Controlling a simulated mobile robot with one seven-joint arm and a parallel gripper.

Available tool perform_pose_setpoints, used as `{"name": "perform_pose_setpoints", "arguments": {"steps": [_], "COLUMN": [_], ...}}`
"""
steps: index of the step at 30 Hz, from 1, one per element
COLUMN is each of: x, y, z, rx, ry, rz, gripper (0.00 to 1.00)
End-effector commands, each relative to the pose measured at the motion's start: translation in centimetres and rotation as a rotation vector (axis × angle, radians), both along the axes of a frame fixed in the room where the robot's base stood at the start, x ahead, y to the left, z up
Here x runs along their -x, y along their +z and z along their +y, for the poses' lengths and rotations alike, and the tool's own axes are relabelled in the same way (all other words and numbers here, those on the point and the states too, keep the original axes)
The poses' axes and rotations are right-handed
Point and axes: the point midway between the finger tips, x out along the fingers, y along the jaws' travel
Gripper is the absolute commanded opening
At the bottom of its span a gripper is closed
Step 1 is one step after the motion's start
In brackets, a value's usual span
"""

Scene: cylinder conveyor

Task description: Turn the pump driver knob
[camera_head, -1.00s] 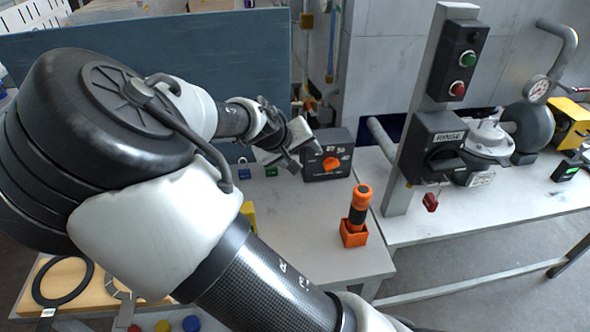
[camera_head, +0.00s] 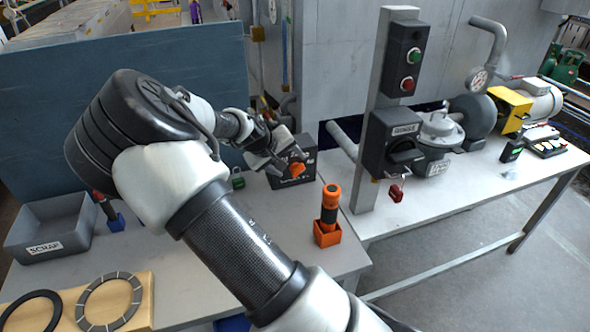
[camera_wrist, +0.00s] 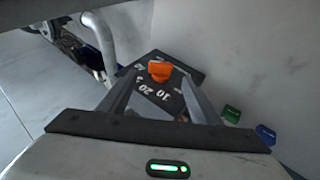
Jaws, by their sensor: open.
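The orange knob (camera_head: 297,170) sits on the face of a dark box (camera_head: 306,158) with white number markings, at the back of the left table. In the wrist view the orange knob (camera_wrist: 160,70) shows upper middle on the dark face (camera_wrist: 152,88), with numbers such as 10 and 20 below it. My gripper (camera_head: 281,166) is close in front of the box, left of the knob. In the wrist view my gripper (camera_wrist: 160,82) is open, with one finger on each side of the knob's line. Whether a finger touches the box or knob cannot be told.
An orange-handled tool stands in an orange holder (camera_head: 327,238) right of my arm. A post carries a green and red button box (camera_head: 403,58) and a dark switch box (camera_head: 390,140).

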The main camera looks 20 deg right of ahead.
Motion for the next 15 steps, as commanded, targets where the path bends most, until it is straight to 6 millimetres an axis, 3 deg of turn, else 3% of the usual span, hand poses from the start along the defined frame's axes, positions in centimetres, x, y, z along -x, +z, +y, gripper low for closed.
{"name": "perform_pose_setpoints", "arguments": {"steps": [6,15], "x": [-1.5,-2.5], "y": [-3.3,-5.1], "z": [-2.2,-3.2], "rx": [0.001,0.0], "ry": [-0.001,0.001], "rz": [0.001,-0.001], "gripper": [0.58,0.58]}}
